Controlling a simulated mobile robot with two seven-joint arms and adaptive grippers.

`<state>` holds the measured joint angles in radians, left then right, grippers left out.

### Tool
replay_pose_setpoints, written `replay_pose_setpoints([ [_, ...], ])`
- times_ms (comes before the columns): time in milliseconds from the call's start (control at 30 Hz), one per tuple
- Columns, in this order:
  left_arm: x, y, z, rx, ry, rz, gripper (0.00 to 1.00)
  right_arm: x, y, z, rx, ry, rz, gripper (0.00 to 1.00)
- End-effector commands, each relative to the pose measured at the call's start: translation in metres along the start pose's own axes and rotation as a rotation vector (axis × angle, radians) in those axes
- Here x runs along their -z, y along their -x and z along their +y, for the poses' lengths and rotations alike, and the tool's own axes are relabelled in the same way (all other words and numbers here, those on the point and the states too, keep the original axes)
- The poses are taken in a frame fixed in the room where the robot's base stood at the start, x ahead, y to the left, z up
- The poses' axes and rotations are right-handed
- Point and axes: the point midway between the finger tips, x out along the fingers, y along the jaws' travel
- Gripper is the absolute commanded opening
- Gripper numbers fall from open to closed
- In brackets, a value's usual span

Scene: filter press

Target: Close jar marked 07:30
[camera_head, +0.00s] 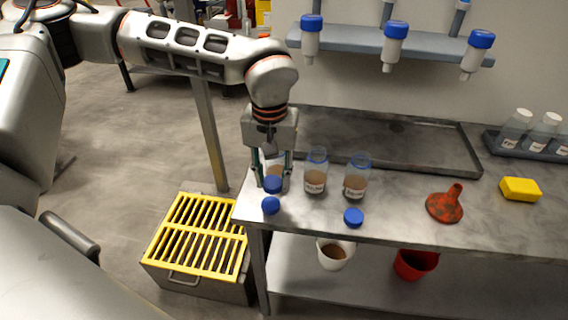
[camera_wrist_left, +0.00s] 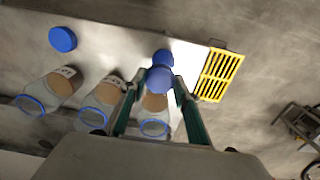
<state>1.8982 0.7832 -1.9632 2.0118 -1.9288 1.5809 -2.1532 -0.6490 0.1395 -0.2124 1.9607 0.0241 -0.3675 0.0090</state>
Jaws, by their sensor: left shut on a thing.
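Three clear jars with brown contents and blue rims stand in a row near the table's front left: a left jar (camera_wrist_left: 154,104) partly behind my gripper, a middle jar (camera_head: 316,172) and a right jar (camera_head: 355,179). Their white labels are too small to read, so I cannot tell which is marked 07:30. My left gripper (camera_head: 272,182) points down and is shut on a blue lid (camera_wrist_left: 159,79), in front of the left jar. A second blue lid (camera_head: 270,205) lies just in front of it, and a third lid (camera_head: 353,217) lies before the right jar. All three jars look open.
A red funnel (camera_head: 445,205) and a yellow sponge (camera_head: 520,189) are on the right. A grey tray (camera_head: 420,152) lies behind the jars. Blue-capped bottles (camera_head: 394,50) hang from a wall rack. A yellow-grated bin (camera_head: 198,238) stands left of the table.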

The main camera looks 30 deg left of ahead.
Motion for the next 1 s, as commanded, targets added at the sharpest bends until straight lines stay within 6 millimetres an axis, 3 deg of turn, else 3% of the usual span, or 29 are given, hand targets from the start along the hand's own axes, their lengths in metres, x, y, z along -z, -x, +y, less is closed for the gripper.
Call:
replay_pose_setpoints([
  [100, -0.0020, -0.0074, -0.0056, -0.003, -0.155, -0.004, 0.22, 0.0010, 0.0001, 0.0001, 0.000, 0.000, 0.002, 0.40],
  [300, -0.0038, -0.0127, -0.0090, -0.006, -0.277, -0.006, 0.22, 0.0018, 0.0002, 0.0002, 0.000, 0.000, 0.003, 0.40],
  [567, -0.0038, -0.0129, -0.0091, -0.006, -0.285, -0.006, 0.22, 0.0019, 0.0002, 0.0003, 0.000, 0.000, 0.003, 0.40],
  [600, -0.0038, -0.0129, -0.0091, -0.006, -0.284, -0.006, 0.22, 0.0018, 0.0002, 0.0002, 0.000, 0.000, 0.003, 0.30],
  [633, -0.0038, -0.0129, -0.0091, -0.006, -0.284, -0.006, 0.22, 0.0018, 0.0002, 0.0003, 0.000, 0.000, 0.003, 0.28],
  [1000, -0.0037, -0.0127, -0.0090, -0.006, -0.282, -0.006, 0.22, 0.0012, 0.0000, 0.0004, -0.001, 0.000, 0.002, 0.28],
])
